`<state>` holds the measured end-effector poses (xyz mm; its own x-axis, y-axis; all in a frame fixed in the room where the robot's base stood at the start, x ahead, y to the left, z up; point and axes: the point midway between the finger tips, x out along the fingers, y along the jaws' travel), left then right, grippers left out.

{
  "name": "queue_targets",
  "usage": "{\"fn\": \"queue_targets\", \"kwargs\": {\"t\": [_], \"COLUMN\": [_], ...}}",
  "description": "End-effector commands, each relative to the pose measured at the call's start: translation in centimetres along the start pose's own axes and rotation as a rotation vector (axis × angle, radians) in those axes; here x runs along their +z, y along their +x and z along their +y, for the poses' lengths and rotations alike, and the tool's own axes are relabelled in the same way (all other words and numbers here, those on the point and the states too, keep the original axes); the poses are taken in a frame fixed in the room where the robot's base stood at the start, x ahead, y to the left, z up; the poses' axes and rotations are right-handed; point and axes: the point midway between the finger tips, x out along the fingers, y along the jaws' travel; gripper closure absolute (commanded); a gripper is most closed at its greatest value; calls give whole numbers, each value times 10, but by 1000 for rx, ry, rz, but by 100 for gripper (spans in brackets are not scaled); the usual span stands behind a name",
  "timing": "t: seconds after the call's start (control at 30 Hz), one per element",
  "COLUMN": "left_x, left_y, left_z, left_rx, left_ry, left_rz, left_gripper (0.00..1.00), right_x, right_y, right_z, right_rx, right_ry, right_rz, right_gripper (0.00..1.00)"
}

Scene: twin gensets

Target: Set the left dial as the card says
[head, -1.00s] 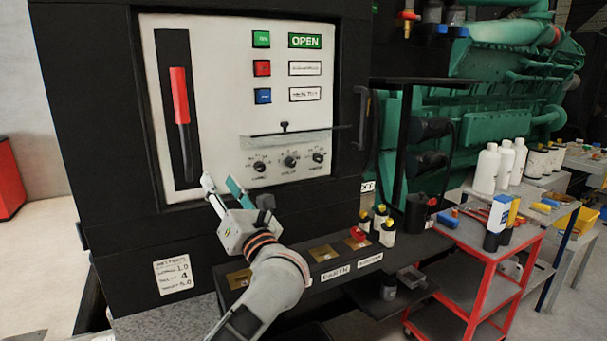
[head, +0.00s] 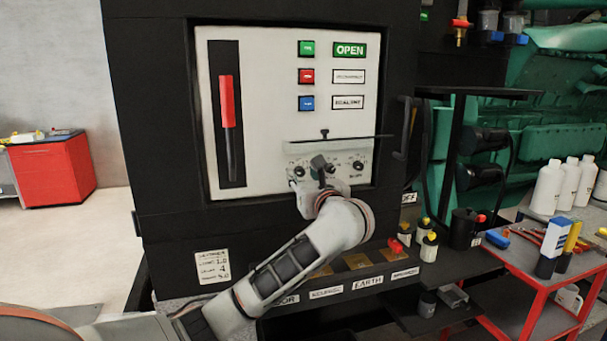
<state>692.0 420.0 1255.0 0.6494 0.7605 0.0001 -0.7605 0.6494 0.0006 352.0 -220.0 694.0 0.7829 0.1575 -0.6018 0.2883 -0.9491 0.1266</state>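The white control panel (head: 270,120) carries a row of small dials under a clear flap (head: 345,147), which sticks out with a dark knob on it. The left dial (head: 299,171) shows just left of my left gripper; its setting is too small to read. The right dial (head: 357,166) shows to the right, and the middle dial is hidden behind the gripper. My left gripper (head: 321,168) is in front of the dial row, its fingers foreshortened, so contact and opening are unclear. The card (head: 212,267) is low on the cabinet, with lines ending in 1.0, 4 and apparently 5.0. My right gripper is out of view.
A red lever (head: 227,102) is in a slot at the panel's left. Green, red and blue buttons (head: 306,76) stand above the dials. Below is a ledge with labelled sockets (head: 357,261) and several yellow-topped plugs. A red cart (head: 540,290) stands at the right.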

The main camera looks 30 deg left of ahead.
Motion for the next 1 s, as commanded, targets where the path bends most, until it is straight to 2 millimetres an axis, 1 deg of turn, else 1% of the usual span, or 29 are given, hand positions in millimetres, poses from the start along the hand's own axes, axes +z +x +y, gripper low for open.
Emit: {"fn": "queue_targets", "kwargs": {"t": [0.03,0.13,0.4,0.47,0.5,0.53,0.83,1.0], "left_x": [0,0,-1,-1,-1,-1,-1,-1], "left_y": [5,9,10,10,10,10,10,10], "left_z": [1,0,0,0,0,0,0,0], "left_rx": [2,1,0,0,0,0,0,1], "left_ry": [1,1,0,0,0,0,11,61], "left_rz": [0,0,1,1,1,1,1,2], "left_gripper": [65,65,65,81,91,99,100,100], "right_x": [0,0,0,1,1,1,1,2], "right_y": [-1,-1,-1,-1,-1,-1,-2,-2], "right_z": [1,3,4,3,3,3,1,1], "right_rx": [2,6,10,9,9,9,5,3], "right_ry": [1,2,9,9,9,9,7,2], "right_rz": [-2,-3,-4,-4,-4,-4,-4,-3], "right_gripper": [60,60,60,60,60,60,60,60]}}
